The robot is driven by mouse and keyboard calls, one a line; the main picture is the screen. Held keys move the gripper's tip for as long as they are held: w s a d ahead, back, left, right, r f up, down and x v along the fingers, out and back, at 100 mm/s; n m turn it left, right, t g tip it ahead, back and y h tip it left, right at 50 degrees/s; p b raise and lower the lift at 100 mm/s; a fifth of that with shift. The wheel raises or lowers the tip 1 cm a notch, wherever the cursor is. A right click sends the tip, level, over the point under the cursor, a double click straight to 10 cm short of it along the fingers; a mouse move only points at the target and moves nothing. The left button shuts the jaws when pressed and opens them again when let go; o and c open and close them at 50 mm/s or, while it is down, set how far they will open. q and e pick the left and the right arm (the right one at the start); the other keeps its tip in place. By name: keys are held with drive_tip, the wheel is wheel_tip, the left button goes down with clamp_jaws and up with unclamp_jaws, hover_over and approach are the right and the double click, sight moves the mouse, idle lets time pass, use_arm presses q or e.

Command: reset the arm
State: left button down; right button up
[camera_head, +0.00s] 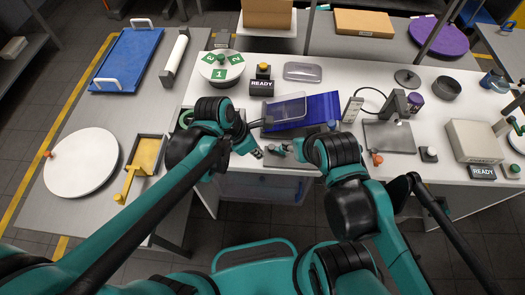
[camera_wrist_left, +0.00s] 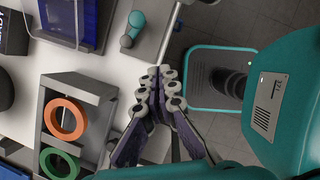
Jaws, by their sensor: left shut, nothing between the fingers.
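My left gripper (camera_head: 257,152) is at the front edge of the white table, at the end of the bent left arm. In the left wrist view its fingers (camera_wrist_left: 160,76) are together, with nothing between them. My right arm reaches in from the lower right, and its wrist is close to the left gripper. The right gripper (camera_head: 298,150) is small and partly hidden, so its jaws cannot be made out. A small teal and grey piece (camera_wrist_left: 134,27) lies on a grey pad near the left fingertips.
A blue tilted holder (camera_head: 322,108) stands just behind the grippers. A grey rack with an orange ring (camera_wrist_left: 66,118) and a green ring (camera_wrist_left: 60,163) is beside the left gripper. A round numbered dial (camera_head: 222,67) stands at the back left. A yellow tray (camera_head: 147,155) is on the side bench.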

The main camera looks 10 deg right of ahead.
use_arm(q)
drive_tip(key=shift+s+a+r, duration=0.1)
drive_tip(key=shift+a+r, duration=0.1)
drive_tip(key=shift+r, duration=0.5)
